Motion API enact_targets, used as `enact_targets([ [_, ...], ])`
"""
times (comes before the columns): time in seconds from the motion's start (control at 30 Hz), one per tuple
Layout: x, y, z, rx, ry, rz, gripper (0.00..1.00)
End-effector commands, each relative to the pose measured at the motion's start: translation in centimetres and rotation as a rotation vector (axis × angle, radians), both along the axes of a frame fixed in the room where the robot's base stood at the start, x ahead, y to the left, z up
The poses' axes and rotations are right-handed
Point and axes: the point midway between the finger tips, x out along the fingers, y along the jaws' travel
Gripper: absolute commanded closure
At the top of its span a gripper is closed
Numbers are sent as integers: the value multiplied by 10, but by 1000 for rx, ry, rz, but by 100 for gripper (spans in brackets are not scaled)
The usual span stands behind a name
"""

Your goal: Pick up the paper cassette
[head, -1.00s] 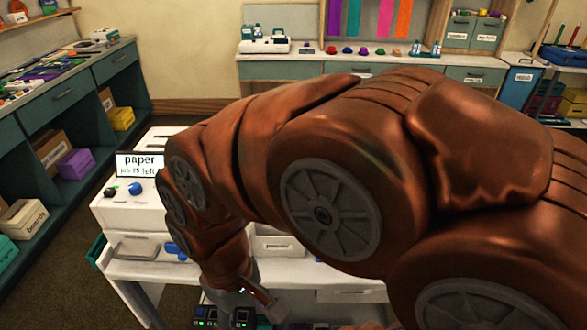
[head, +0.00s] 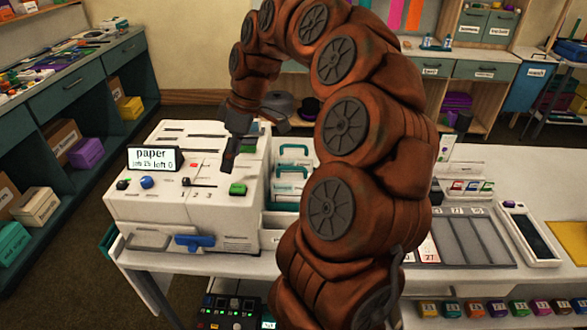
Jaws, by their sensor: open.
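A white machine (head: 165,195) stands on the white table at left, its small screen (head: 153,158) reading "paper". White boxes with teal handles (head: 291,172) stand just right of it, partly behind my arm; one may be the paper cassette, but I cannot tell. The machine's lower front has a grey handle (head: 148,240) and a blue handle (head: 195,242). My gripper (head: 257,143) is open, its fingers spread and pointing down over the machine's right side, near the teal-handled boxes. I see nothing between the fingers. My arm hides part of the table behind it.
A green button (head: 238,189) and a blue knob (head: 147,182) are on the machine. A grey slotted tray (head: 470,240) and a white handheld device (head: 530,235) lie at right. Several small coloured blocks line the front right edge. A control box (head: 232,312) sits low in front.

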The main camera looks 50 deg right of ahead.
Motion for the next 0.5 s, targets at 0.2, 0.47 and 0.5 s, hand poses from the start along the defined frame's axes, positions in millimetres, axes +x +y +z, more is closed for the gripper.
enact_targets([
  [0.2, 10, -101, -14, 1, -80, 1, 29],
  [0.47, -12, -201, -40, -34, -132, -15, 29],
  [0.5, -16, -211, -43, -38, -136, -17, 29],
])
